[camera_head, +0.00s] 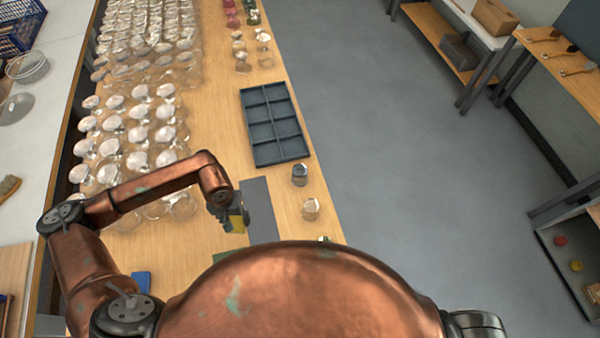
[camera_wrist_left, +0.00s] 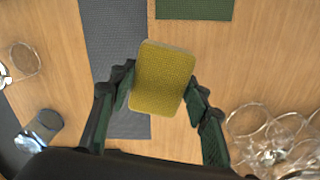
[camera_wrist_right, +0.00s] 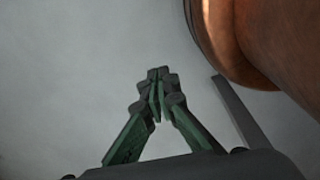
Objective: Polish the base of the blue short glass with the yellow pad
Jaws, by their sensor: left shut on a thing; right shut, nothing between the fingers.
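My left gripper (camera_head: 234,214) is shut on the yellow pad (camera_wrist_left: 164,78), with its fingers on two opposite edges of the pad. In the head view a bit of the pad (camera_head: 237,225) shows under the fingers, above the table by the grey strip. A short glass with a grey-blue tint (camera_head: 299,175), which looks like the blue short glass, stands on the table to the right of the gripper. It also shows at the lower left of the left wrist view (camera_wrist_left: 42,128). My right gripper (camera_wrist_right: 158,78) is shut and empty over grey floor, outside the head view.
A grey strip (camera_head: 259,205) lies on the table beside a green mat (camera_wrist_left: 195,8). A clear glass (camera_head: 310,209) stands near the right edge. A dark divided tray (camera_head: 273,125) lies farther back. Many clear glasses (camera_head: 138,160) crowd the left side.

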